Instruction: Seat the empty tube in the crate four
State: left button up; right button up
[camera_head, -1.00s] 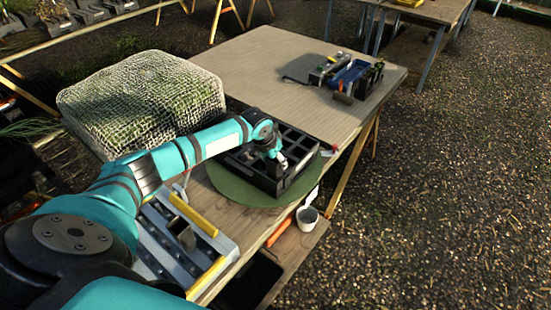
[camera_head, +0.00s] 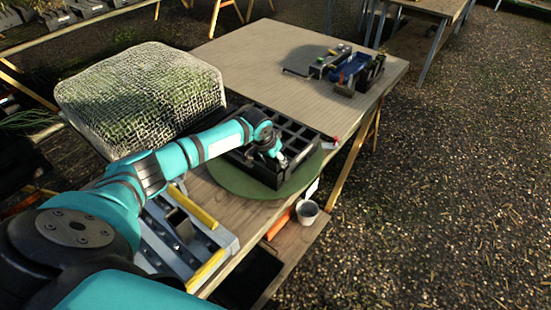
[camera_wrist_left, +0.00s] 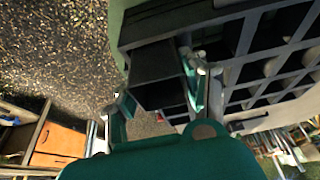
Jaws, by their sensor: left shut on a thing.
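The black crate (camera_head: 290,134), a grid of square cells, stands on a round green mat (camera_head: 228,180). My left gripper (camera_head: 279,160) is at the crate's near side. In the left wrist view, the left gripper (camera_wrist_left: 158,92) is shut on a dark square tube (camera_wrist_left: 158,64), which looks hollow and empty. The tube overlaps the crate's edge (camera_wrist_left: 215,17) in that view; I cannot tell whether it is inside a cell. In the head view the held tube is mostly hidden by the gripper. Another dark square tube (camera_head: 178,224) stands on the grey rack at the front left.
A large net-covered green block (camera_head: 140,95) stands left of the crate. A blue box (camera_head: 349,67) and other tools lie at the table's back right. A white cup (camera_head: 307,211) sits below the table's right edge. The table's far middle (camera_head: 270,50) is clear.

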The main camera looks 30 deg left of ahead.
pick_arm(q)
jog(key=shift+s+d+f, duration=0.2)
jog(key=shift+s+f, duration=0.2)
jog(key=shift+f, duration=0.35)
dwell(0.3)
jog(key=o, duration=0.9)
jog(key=shift+w+f, duration=0.15)
jog(key=shift+w, duration=0.05)
jog(key=shift+a, duration=0.1)
jog(key=shift+r, duration=0.25)
jog(key=shift+a+r, duration=0.1)
jog(key=shift+r, duration=0.15)
jog(key=v, duration=1.1)
jog(key=shift+r, duration=0.25)
